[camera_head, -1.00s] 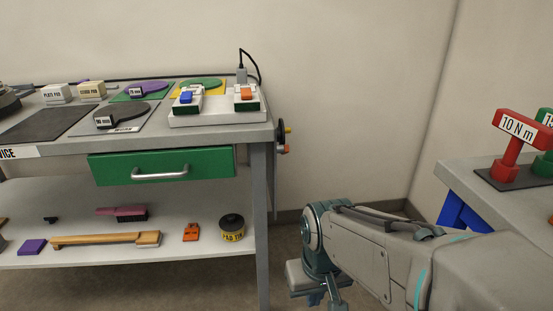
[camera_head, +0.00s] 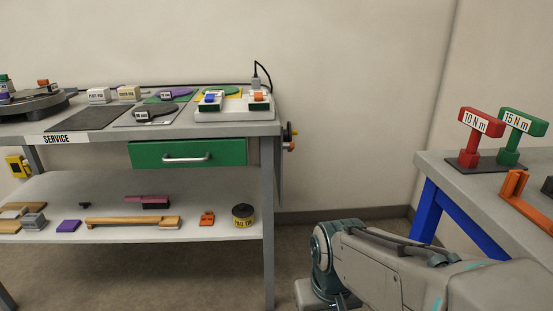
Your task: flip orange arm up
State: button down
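A white block (camera_head: 232,115) on the top right of the service cart bears two small switches, one with a blue part (camera_head: 210,97) and one with an orange part (camera_head: 259,97). On the cart's right side, a small orange knob or lever (camera_head: 291,146) sits below a yellow one (camera_head: 293,131). I cannot tell which orange part is the orange arm. My gripper (camera_head: 340,302) is at the bottom edge, low in front of the cart and to its right, far from these parts. It is mostly cut off, and its fingers are not clear.
The cart has a green drawer (camera_head: 187,153), shut, and a lower shelf (camera_head: 60,185) with tools and a yellow-banded can (camera_head: 243,215). At right, a grey table (camera_head: 450,168) on blue legs holds red (camera_head: 480,125) and green (camera_head: 520,125) T-handles. Floor between is clear.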

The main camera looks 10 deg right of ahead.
aim_at(289, 146)
jog(key=z, duration=0.15)
jog(key=i, duration=1.1)
